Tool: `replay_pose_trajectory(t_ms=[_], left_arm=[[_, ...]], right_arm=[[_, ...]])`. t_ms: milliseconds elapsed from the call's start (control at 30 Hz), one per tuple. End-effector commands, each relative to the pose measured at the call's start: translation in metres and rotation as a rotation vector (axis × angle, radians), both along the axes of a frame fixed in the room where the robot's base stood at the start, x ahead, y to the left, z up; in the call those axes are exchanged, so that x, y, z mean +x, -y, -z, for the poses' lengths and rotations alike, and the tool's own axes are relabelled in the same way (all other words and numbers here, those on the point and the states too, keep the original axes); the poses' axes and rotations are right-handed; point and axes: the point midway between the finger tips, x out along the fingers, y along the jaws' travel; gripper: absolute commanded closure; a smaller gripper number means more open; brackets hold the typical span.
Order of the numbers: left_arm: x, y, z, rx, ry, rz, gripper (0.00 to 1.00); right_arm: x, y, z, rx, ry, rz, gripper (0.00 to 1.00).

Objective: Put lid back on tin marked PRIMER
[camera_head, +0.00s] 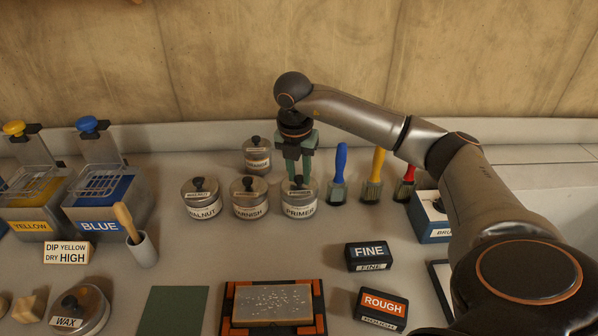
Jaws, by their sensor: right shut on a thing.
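The tin marked PRIMER (299,212) stands upright at the right end of a short row of tins. Its silver lid (314,191), with a dark knob and a small label, sits at the tin's mouth and looks level. I cannot tell from this angle whether it is fully seated. My right gripper (298,181) points down from above, its green fingers shut on the lid's knob. The fingers partly hide the knob and the back of the lid. My left gripper is not in view.
Tins marked WALNUT (203,211) and VARNISH (250,211) stand close on the left, another tin (257,160) behind. Brushes with blue (340,163), yellow (377,164) and red handles stand on the right. FINE (368,252) and ROUGH (381,304) blocks lie in front.

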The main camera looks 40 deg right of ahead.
Motion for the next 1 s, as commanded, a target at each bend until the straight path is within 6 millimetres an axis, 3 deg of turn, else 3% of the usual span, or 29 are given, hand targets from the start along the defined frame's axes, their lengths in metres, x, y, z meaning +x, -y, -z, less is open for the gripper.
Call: replay_pose_trajectory(t_ms=[267, 300, 600, 767, 1000], left_arm=[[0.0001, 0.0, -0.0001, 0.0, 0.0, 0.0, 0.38], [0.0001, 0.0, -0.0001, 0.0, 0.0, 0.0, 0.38], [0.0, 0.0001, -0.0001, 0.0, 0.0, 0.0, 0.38], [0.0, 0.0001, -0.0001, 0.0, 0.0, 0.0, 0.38], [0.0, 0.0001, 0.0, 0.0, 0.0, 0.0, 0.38]], right_arm=[[0.0002, -0.0001, -0.0001, 0.0, 0.001, 0.0, 1.0], [0.0002, -0.0001, -0.0001, 0.0, 0.001, 0.0, 0.69], [0.0002, -0.0001, -0.0001, 0.0, 0.001, 0.0, 0.36], [0.0001, -0.0001, -0.0001, 0.0, 0.001, 0.0, 0.36], [0.0001, 0.0, 0.0, 0.0, 0.0, 0.0, 0.1]])
